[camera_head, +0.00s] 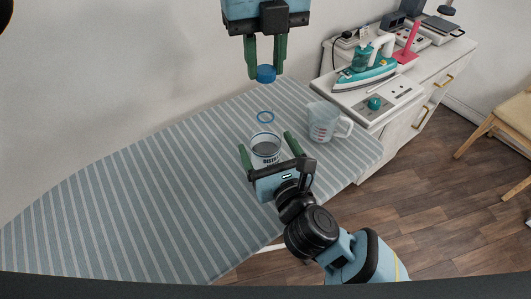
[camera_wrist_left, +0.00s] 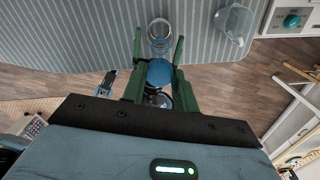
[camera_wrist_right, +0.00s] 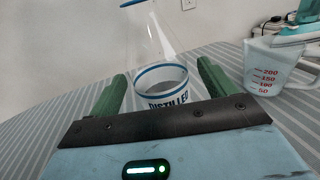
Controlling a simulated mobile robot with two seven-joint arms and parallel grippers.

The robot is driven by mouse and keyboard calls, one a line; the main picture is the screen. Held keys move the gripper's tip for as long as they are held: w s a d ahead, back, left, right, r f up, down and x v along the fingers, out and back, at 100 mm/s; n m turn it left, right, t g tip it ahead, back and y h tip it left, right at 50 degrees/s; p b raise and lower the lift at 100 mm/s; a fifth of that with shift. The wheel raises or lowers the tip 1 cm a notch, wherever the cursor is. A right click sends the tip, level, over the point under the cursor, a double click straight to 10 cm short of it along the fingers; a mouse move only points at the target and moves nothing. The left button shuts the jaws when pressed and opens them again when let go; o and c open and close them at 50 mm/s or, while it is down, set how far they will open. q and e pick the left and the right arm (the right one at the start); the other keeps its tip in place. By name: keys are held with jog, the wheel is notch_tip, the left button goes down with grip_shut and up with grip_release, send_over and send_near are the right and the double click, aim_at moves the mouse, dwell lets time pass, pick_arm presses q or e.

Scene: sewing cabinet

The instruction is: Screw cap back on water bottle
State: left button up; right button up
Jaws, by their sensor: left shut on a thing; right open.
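A clear water bottle (camera_head: 266,149) with a blue-edged band marked DISTILLED stands upright on the striped board. A blue ring (camera_head: 265,117) shows at its neck, and its mouth has no cap. The blue cap (camera_head: 265,74) is between the fingertips of my left gripper (camera_head: 266,71), shut on it, above the bottle and apart from it. The cap also shows in the left wrist view (camera_wrist_left: 160,73). My right gripper (camera_head: 265,143) is open, with a green finger on each side of the bottle's lower body. The right wrist view shows the bottle (camera_wrist_right: 163,76) between the fingers; contact is unclear.
A clear measuring cup (camera_head: 324,121) stands right of the bottle on the striped ironing board (camera_head: 130,200). A teal iron (camera_head: 366,72) and other machines sit on the white cabinet (camera_head: 400,125) behind right. The board's left part is clear. A wooden chair (camera_head: 505,120) is far right.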

jog(key=shift+x, duration=1.5)
jog(key=shift+c, duration=0.2)
jog(key=c, duration=1.4)
pick_arm(q)
jog(key=shift+f, duration=2.5)
jog(key=shift+f, duration=0.9)
jog(key=shift+f, duration=0.55)
